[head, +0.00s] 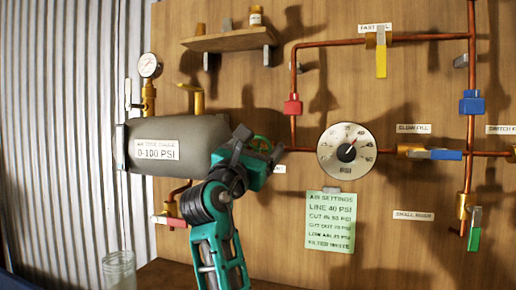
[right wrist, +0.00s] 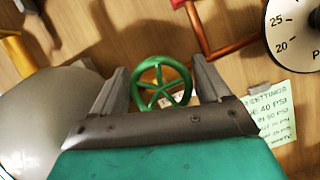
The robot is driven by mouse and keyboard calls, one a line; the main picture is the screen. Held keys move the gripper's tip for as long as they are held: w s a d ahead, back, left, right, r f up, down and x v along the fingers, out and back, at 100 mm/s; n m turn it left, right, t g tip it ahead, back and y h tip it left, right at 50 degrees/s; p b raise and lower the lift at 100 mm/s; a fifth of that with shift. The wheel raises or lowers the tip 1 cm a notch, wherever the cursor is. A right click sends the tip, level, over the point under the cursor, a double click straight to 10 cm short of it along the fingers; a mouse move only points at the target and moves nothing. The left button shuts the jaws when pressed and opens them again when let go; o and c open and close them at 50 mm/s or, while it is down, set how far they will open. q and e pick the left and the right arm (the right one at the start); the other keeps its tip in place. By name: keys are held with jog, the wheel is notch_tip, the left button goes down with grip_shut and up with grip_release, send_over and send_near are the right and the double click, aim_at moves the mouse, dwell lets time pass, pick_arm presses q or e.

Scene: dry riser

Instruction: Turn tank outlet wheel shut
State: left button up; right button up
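The tank outlet wheel is a green, spoked handwheel (right wrist: 162,84) on a brass valve, at the right end of the grey tank (head: 190,135). In the head view, part of the wheel (head: 261,142) shows behind my right gripper (head: 258,147). In the right wrist view, the two grey fingers of my right gripper (right wrist: 160,68) stand apart, one on each side of the wheel. Slim gaps seem to remain between fingers and rim; I cannot tell whether either touches. The valve body is largely hidden. My left gripper is not in view.
A round PSI dial (head: 348,150) and a green settings note (head: 330,222) are on the wooden panel right of the gripper. Copper pipes with coloured valve levers run farther right. A wooden shelf (head: 230,41) juts out above. A glass jar (head: 120,270) stands at lower left.

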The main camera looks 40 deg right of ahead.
jog(key=c, duration=0.6)
jog(key=shift+m, duration=0.5)
jog(key=shift+m+g+p, duration=0.5)
jog(key=shift+m+g, duration=0.1)
jog(key=shift+m, duration=0.2)
jog(key=m+g+p, duration=0.1)
jog(key=m+g, duration=0.1)
jog(key=m, duration=0.2)
jog(key=shift+s+m, duration=0.1)
jog(key=shift+m, duration=0.3)
jog(key=shift+m+g, duration=0.4)
jog(key=shift+m, duration=0.2)
jog(key=shift+f+m+y+p, duration=0.1)
jog(key=shift+m+y+p, duration=0.2)
jog(key=shift+m+p, duration=0.1)
jog(key=shift+d, duration=0.1)
